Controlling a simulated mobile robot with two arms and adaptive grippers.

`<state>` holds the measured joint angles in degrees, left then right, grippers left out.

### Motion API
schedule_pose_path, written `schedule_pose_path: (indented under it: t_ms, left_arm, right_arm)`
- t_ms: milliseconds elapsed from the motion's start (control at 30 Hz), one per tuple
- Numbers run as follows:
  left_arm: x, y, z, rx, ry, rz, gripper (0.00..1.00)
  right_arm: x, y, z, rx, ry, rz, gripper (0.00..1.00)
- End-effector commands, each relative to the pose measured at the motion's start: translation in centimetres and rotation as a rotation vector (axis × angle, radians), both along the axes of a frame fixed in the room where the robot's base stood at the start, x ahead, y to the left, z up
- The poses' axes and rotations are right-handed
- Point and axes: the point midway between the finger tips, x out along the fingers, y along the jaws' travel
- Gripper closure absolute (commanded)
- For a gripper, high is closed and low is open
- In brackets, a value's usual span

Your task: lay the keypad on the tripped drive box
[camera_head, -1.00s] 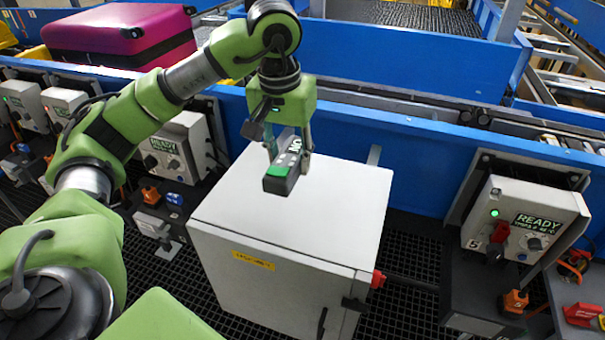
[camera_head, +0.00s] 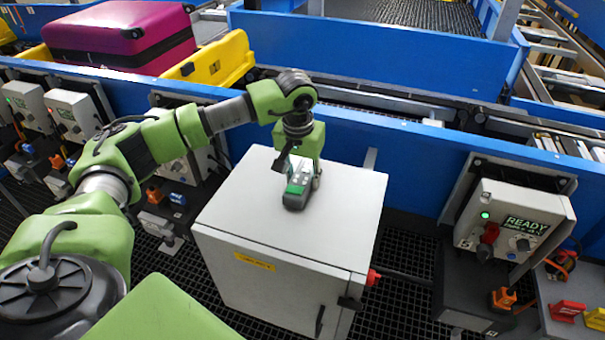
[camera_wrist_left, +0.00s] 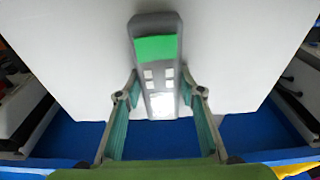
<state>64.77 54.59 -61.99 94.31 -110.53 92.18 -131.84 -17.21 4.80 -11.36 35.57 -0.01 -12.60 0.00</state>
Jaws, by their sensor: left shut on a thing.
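The keypad (camera_head: 297,194) is dark grey with a green screen and pale buttons. My left gripper (camera_head: 303,178) is shut on it, with a finger along each side, and holds it low over the top of a white cabinet (camera_head: 345,215). I cannot tell whether it touches the top. In the left wrist view the keypad (camera_wrist_left: 157,75) lies between the fingers of the left gripper (camera_wrist_left: 160,98). A drive box (camera_head: 508,218) at the right has a green light and a READY screen. No screen reading as tripped is visible. My right gripper is not in view.
More drive boxes (camera_head: 72,115) stand at the left; the nearest is partly behind my arm. A blue conveyor wall (camera_head: 410,170) runs behind the cabinet. A magenta suitcase (camera_head: 120,35) sits in a yellow tray (camera_head: 215,62). The cabinet top around the keypad is clear.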

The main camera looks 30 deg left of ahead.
Motion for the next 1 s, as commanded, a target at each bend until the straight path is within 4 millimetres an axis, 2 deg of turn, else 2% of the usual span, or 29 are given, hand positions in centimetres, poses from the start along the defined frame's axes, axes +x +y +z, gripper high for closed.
schedule_pose_path:
  t_ms: [233,267,300,733,767,867,1000]
  left_arm:
    - [0.0,0.0,-0.4,-0.001,-0.001,0.000,0.96]
    - [0.0,0.0,-0.3,0.000,-0.001,0.000,0.57]
    - [0.0,0.0,-0.3,0.000,0.000,0.000,0.48]
    - [0.0,0.0,0.3,0.000,-0.001,0.000,0.48]
    - [0.0,0.0,0.4,0.000,-0.003,0.000,0.48]
    - [-0.1,-0.1,1.9,0.000,-0.007,0.000,0.48]
    - [-0.6,-0.2,4.9,-0.001,-0.008,0.000,0.48]
  right_arm:
    - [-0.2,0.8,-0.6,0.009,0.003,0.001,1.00]
    - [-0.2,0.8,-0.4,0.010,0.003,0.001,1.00]
    - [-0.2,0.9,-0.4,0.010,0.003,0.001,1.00]
    - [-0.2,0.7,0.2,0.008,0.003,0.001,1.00]
    - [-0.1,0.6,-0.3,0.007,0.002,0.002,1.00]
    - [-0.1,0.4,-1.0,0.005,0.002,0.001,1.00]
    - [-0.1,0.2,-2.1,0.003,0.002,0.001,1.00]
